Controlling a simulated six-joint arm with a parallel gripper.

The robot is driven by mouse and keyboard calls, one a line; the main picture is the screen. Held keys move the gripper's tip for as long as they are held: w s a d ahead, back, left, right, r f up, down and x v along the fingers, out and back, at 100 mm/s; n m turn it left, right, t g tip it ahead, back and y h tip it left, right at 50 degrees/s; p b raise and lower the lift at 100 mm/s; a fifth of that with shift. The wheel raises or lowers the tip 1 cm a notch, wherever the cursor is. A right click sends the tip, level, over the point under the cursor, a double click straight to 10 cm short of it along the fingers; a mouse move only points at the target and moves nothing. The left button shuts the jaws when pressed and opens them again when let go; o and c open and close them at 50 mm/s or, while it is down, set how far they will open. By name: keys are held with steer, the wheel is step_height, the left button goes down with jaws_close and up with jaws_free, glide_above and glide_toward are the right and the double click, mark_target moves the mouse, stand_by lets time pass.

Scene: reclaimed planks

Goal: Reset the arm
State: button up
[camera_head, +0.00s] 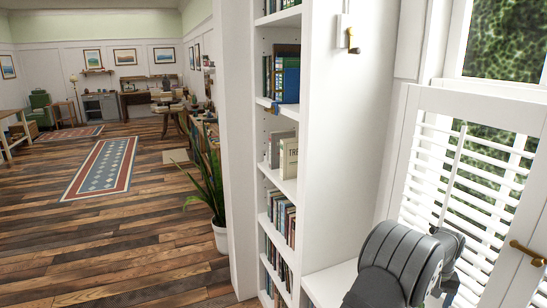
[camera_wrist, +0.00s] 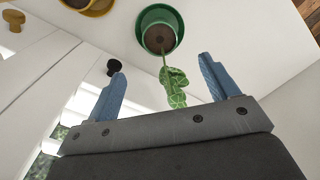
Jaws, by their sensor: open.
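My gripper (camera_wrist: 160,66) shows in the wrist view with its two blue fingers spread wide apart. It is open, and nothing is clamped between the fingers. In the head view only a dark grey part of my arm shows at the lower right, in front of the white shutters; the gripper is not visible there.
In the wrist view a green pot (camera_wrist: 142,40) with a patterned green plant (camera_wrist: 175,85) lies beyond the fingers. The head view shows a white bookcase (camera_head: 318,150), louvred shutters (camera_head: 425,175), a potted plant (camera_head: 221,237) and open plank floor (camera_head: 120,240) at left.

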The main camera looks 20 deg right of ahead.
step_height(320, 180, down, 12)
steer(key=shift+f, duration=0.15)
step_height(320, 180, up, 12)
steer(key=m, duration=0.4)
step_height(320, 180, down, 12)
steer(key=shift+r, duration=0.1)
steer(key=shift+c, duration=0.2)
